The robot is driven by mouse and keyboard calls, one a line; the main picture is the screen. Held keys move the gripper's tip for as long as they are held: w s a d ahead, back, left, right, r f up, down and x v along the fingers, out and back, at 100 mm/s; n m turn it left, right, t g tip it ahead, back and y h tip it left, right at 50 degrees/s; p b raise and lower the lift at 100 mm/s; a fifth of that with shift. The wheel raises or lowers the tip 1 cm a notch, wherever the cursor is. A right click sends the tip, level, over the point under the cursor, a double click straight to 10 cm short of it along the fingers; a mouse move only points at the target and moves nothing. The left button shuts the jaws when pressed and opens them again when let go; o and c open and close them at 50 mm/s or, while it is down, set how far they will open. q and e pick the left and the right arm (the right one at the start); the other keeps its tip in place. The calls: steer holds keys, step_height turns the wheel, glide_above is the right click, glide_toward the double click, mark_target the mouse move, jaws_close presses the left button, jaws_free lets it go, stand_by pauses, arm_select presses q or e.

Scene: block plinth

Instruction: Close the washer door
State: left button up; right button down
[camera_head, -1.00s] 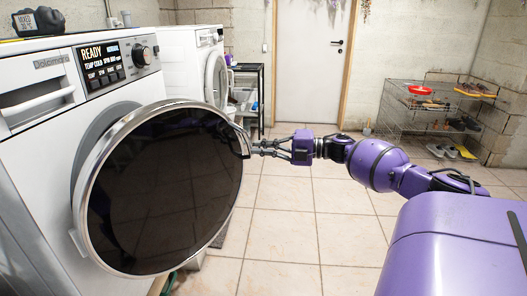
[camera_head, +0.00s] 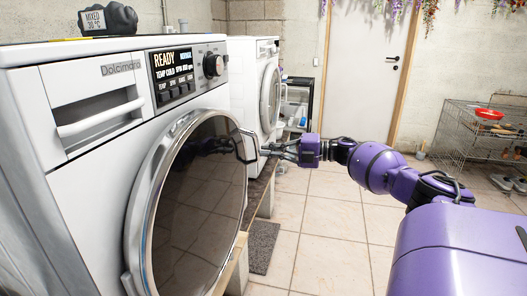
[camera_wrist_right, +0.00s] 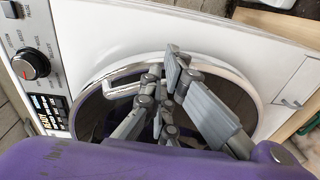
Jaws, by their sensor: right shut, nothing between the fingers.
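The washer (camera_head: 75,175) is white and fills the left of the head view, with a lit panel reading READY. Its round door (camera_head: 195,205) has dark glass and a silver rim; it stands nearly flush with the front, and I cannot tell if it is latched. A handle (camera_head: 248,146) sits at the rim's right edge. My right gripper (camera_head: 265,149) is shut and empty at the handle, close to or touching it. In the right wrist view, the gripper fingers (camera_wrist_right: 172,82) are over the door beside the handle (camera_wrist_right: 122,86). My left gripper is out of view.
A second white machine (camera_head: 255,95) stands behind the washer. The washer rests on a plinth with a grey mat (camera_head: 262,247) beside it. A wire rack (camera_head: 470,140) with shoes stands at the right. The tiled floor (camera_head: 320,225) in the middle is clear.

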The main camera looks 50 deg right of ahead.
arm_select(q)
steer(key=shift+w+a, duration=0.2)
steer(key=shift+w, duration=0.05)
arm_select(e)
steer(key=shift+w+a, duration=0.15)
steer(key=shift+w, duration=0.65)
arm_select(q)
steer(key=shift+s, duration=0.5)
arm_select(e)
steer(key=shift+s, duration=0.1)
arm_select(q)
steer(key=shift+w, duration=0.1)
